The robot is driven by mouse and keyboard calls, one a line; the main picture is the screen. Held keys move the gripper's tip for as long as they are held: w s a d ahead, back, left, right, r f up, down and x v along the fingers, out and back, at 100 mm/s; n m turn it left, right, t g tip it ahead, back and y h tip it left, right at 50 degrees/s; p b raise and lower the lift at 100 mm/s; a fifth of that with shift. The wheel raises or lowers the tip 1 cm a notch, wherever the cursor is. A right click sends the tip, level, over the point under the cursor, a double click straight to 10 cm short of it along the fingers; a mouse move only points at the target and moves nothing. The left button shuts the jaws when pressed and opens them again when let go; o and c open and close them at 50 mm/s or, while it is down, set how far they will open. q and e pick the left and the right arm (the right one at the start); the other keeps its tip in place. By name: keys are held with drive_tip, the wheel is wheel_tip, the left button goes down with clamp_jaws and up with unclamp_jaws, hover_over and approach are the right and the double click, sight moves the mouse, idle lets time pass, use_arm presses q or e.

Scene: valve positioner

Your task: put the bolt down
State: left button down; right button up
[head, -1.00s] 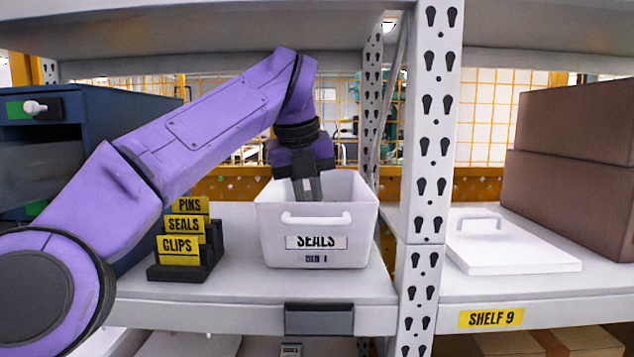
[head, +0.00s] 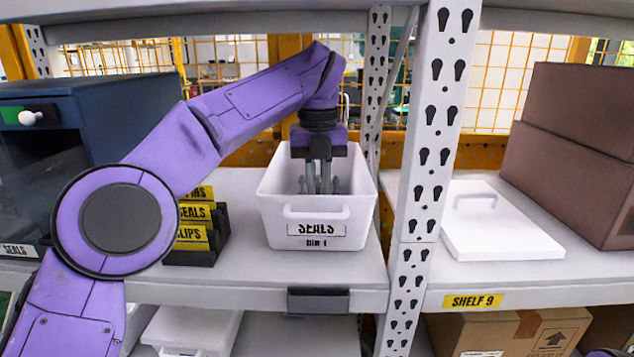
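My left gripper (head: 319,188) points straight down inside the white bin (head: 275,215) labelled SEALS, BIN 1. Its two grey fingers show side by side with a narrow gap between them. Small grey shapes (head: 337,184) show close beside the fingertips, low in the bin. I cannot tell whether one of them is the bolt, or whether the fingers hold anything. The bin's front wall hides part of its floor. My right gripper is not in view.
A black rack with yellow cards (head: 193,235) stands left of the bin, partly behind my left arm. A blue cabinet (head: 105,110) is farther left. A perforated post (head: 435,150) stands right of the bin. Beyond it are a white lid (head: 500,230) and brown boxes (head: 575,150).

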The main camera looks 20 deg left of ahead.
sight(317, 176)
use_arm(q)
drive_tip(key=shift+f+b, duration=0.5)
drive_tip(key=shift+f, duration=0.1)
drive_tip(key=c, duration=1.1)
unclamp_jaws()
wheel_tip(317, 176, up, 9)
drive_tip(key=p, duration=0.6)
drive_tip(key=shift+p, duration=0.4)
drive_tip(key=shift+f, duration=0.1)
